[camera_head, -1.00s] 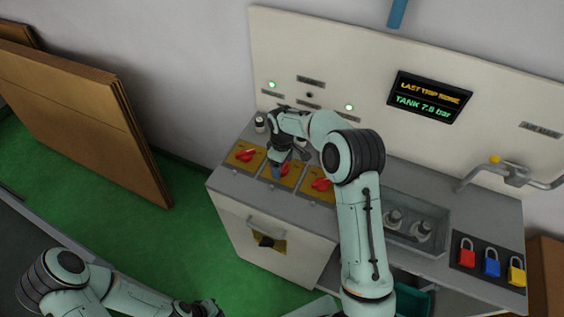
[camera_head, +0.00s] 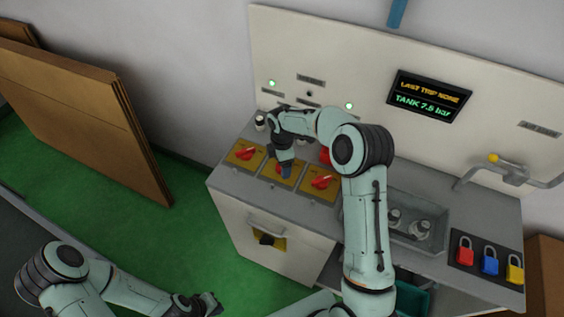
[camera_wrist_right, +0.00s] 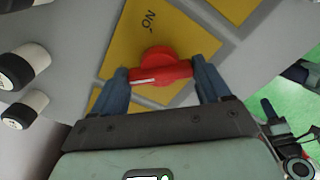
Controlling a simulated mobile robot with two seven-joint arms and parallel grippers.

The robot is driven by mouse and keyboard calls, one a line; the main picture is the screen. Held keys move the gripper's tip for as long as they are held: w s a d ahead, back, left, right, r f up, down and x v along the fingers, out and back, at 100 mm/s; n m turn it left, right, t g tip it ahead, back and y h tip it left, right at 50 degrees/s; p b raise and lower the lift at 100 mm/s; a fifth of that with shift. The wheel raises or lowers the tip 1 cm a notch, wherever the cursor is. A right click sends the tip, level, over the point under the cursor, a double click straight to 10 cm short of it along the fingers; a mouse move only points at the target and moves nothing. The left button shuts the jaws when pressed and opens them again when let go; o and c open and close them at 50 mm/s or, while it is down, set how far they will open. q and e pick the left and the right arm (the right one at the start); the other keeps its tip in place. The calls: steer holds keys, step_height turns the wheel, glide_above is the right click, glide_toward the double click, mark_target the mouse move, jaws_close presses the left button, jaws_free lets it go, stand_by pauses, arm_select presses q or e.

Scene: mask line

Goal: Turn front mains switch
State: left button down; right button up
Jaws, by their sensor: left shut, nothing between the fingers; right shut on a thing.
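Red rotary switches on yellow plates sit in a row on the grey bench top. In the head view the left switch (camera_head: 246,153) and a right switch (camera_head: 321,182) show clearly. My right gripper (camera_head: 285,170) is down over the middle plate (camera_head: 271,173) and mostly hides its switch. In the right wrist view its blue fingers are shut on the red switch handle (camera_wrist_right: 160,68), one at each end. An "ON" label lies beyond the handle. On the cabinet front a black switch (camera_head: 267,240) sits on a yellow plate, untouched. My left gripper (camera_head: 207,304) is shut and empty, low over the floor.
Red, blue and yellow padlocks (camera_head: 490,262) are at the bench's right. A clear-sided tray (camera_head: 430,225) holds pale knobs. A display (camera_head: 430,97) and green lamps are on the back panel. Brown boards (camera_head: 85,110) lean at left. Green floor is clear before the cabinet.

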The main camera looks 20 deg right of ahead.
steer(key=shift+n, duration=0.4)
steer(key=o, duration=1)
step_height(320, 180, up, 14)
steer(key=shift+f, duration=0.25)
steer(key=shift+f, duration=0.1)
